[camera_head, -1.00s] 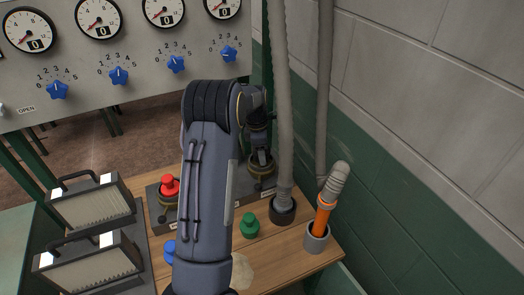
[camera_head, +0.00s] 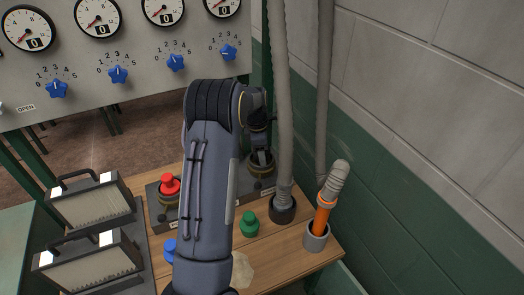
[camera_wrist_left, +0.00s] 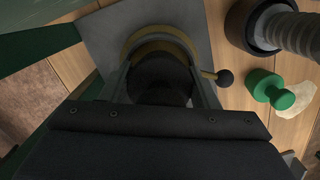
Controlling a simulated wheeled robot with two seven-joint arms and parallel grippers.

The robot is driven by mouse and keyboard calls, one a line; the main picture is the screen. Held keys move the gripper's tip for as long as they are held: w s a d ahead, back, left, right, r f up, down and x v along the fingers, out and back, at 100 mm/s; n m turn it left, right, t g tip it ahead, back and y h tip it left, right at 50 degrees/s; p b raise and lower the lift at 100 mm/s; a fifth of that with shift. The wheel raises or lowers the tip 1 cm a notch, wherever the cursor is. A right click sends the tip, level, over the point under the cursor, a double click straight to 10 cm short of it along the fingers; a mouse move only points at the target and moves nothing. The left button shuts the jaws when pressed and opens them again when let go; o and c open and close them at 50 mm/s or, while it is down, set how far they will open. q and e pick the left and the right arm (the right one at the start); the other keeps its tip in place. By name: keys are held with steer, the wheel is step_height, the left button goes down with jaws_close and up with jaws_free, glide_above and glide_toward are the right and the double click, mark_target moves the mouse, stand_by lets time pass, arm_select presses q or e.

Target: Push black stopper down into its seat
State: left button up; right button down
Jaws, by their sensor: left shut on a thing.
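My left gripper (camera_head: 261,156) reaches down at the seat (camera_head: 262,184) at the right end of the grey block, partly hidden by my own arm in the head view. In the left wrist view, the left gripper (camera_wrist_left: 165,92) is shut on the black stopper (camera_wrist_left: 160,72), a dark rounded piece between its fingers. The stopper is at the brass-ringed seat (camera_wrist_left: 160,34); its lower edge is hidden, so I cannot tell how deep it sits. My right gripper is not in view.
A green stopper (camera_head: 249,223) and a blue one (camera_head: 171,249) are on the wooden table.

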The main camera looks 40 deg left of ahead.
arm_select(q)
steer(key=shift+s+f, duration=0.15)
steer(key=shift+f, duration=0.3)
steer(key=o, duration=1.1)
steer(key=shift+f, duration=0.1)
steer(key=r, duration=0.6)
steer(key=a+r+b, duration=0.1)
steer(key=r, duration=0.2)
steer(key=shift+s+f, duration=0.1)
steer(key=shift+f, duration=0.05)
